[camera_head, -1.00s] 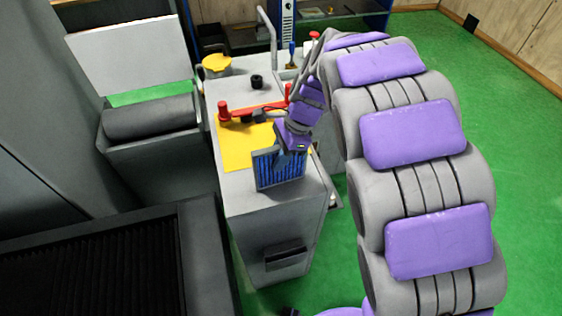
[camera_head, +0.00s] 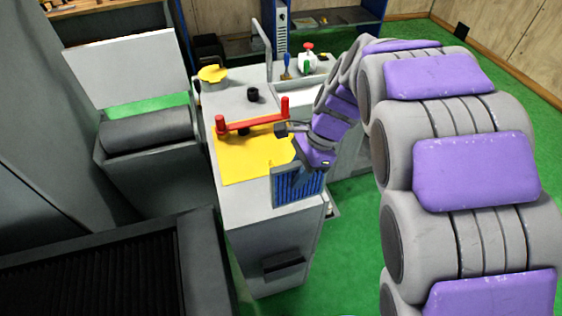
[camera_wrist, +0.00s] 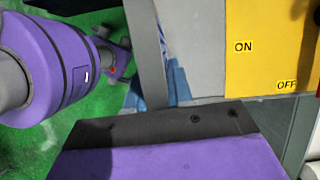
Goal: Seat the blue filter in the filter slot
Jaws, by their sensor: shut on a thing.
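The blue filter (camera_head: 301,185) has blue ribs and a grey edge at its left. It stands upright at the right front edge of the grey machine cabinet (camera_head: 255,225). My gripper (camera_head: 316,160) is shut on its top from above. Whether the filter touches the cabinet I cannot tell. In the wrist view a thin strip of the filter's blue (camera_wrist: 178,82) shows behind a grey edge, above a dark and purple jaw of my gripper (camera_wrist: 165,130). I cannot make out the filter slot; the filter and gripper may hide it.
A yellow panel (camera_head: 235,160) with a red handle bar (camera_head: 250,125) lies just left of my gripper. A yellow cap (camera_head: 213,74) and a black knob (camera_head: 253,94) stand farther back. A dark recess (camera_head: 283,263) is in the cabinet front. Green floor is clear at right.

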